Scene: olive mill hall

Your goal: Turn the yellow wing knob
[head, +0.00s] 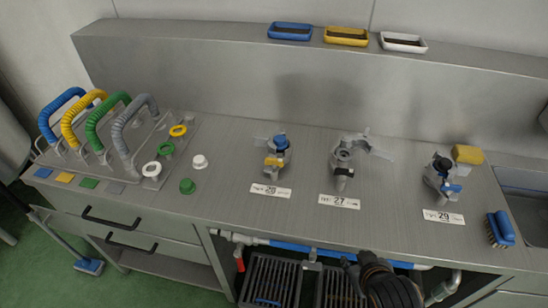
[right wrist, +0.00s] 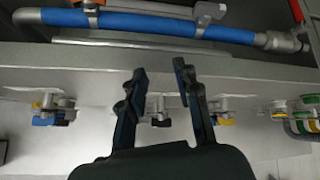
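A small yellow knob (head: 273,161) sits on the front of the grey valve fitting (head: 276,146) behind the label 28. In the right wrist view a small yellow part (right wrist: 226,120) shows right of the fingers, partly blurred. My right gripper (head: 357,262) is at the counter's front edge, below label 27, apart from both. In the right wrist view its fingers (right wrist: 160,72) are apart with nothing between them. My left gripper is out of view.
Fitting 27 (head: 345,158) has a black front knob. Colored hose handles (head: 95,120) and caps stand at the left. A blue brush (head: 500,229) and a sink (head: 525,185) are at the right. A blue pipe (head: 305,248) runs under the counter. The counter between the fittings is bare.

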